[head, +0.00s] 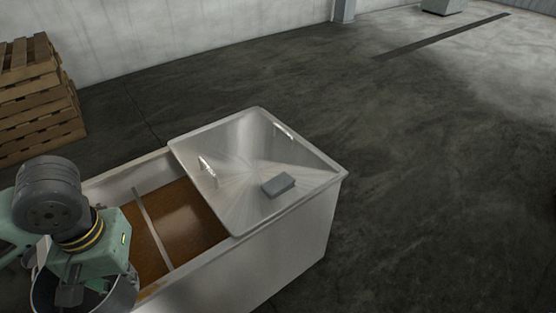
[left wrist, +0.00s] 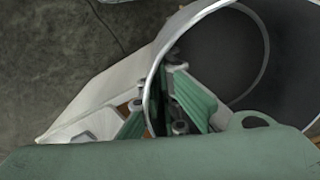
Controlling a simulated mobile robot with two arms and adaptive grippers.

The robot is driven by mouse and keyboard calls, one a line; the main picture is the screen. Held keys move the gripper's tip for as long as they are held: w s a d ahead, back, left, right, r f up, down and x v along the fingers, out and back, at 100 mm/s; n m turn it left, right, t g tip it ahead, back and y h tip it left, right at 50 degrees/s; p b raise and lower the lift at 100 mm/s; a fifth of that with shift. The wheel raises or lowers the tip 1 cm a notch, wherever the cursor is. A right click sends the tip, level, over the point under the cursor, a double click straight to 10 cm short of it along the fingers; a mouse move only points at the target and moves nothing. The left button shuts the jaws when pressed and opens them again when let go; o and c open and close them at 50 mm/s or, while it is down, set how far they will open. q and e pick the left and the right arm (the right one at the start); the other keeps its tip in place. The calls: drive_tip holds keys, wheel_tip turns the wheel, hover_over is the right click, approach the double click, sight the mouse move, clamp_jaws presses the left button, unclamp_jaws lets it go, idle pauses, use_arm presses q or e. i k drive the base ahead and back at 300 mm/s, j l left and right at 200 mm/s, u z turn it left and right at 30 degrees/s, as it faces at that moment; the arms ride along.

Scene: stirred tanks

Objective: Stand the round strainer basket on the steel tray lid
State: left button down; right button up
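The round strainer basket (head: 127,288) is at the bottom left of the head view, partly hidden by my left arm and cut off by the frame edge. Its pale rim and dark inside fill the upper right of the left wrist view (left wrist: 262,48). My left gripper (head: 72,292) is at its rim. In the left wrist view its green-padded fingers (left wrist: 163,110) are on either side of the basket wall, closed on it. The steel tray lid (head: 240,160) lies over the far right part of the tank, apart from the basket. My right gripper is not in view.
The lid carries two upright handles (head: 208,170) (head: 284,132) and a small grey block (head: 278,185). The tank (head: 290,250) holds brown liquid (head: 185,220) beneath a crossbar (head: 152,230). Wooden pallets (head: 38,100) stand at the left. The floor at the right is clear.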

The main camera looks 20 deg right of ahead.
sight(244, 155)
drive_tip(key=i+l, duration=0.15)
drive_tip(key=l, duration=0.2)
drive_tip(key=i+l, duration=0.15)
drive_tip(key=l, duration=0.2)
drive_tip(key=i+l, duration=0.1)
drive_tip(key=l, duration=0.25)
drive_tip(key=i, duration=0.8)
